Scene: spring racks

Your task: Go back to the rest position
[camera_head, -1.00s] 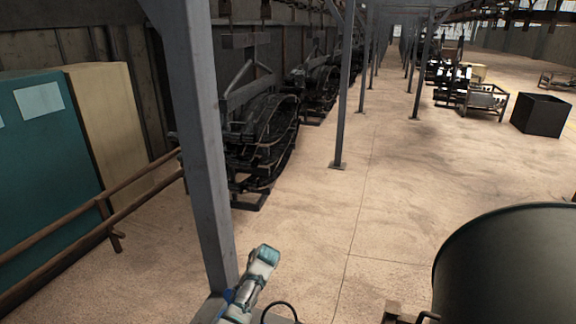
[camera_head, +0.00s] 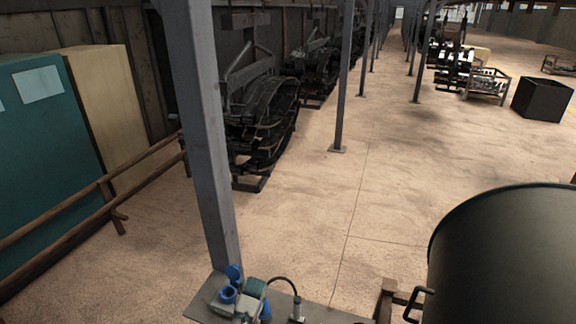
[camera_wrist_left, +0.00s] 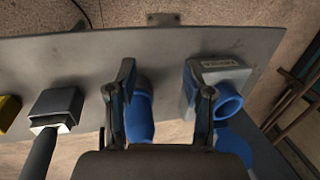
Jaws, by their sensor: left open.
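My left gripper (camera_wrist_left: 160,78) shows in the left wrist view with its two dark fingers apart. A blue curved connector (camera_wrist_left: 140,118) lies below, partly in the gap between the fingers; no grip on it shows. A grey box with a blue round socket (camera_wrist_left: 229,103) is at the right finger. These parts are over a grey panel (camera_wrist_left: 195,42). In the head view the panel (camera_head: 325,314) shows at the bottom, with blue parts (camera_head: 228,293) on its left end. A teal part beside them may be my left arm. My right gripper is not in view.
A grey post (camera_head: 205,140) rises just behind the panel. A large dark drum (camera_head: 505,255) stands at right. A brown rail (camera_head: 60,210) and teal cabinet (camera_head: 45,170) are at left. The floor ahead is clear, with dark spring racks (camera_head: 262,115) along the left.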

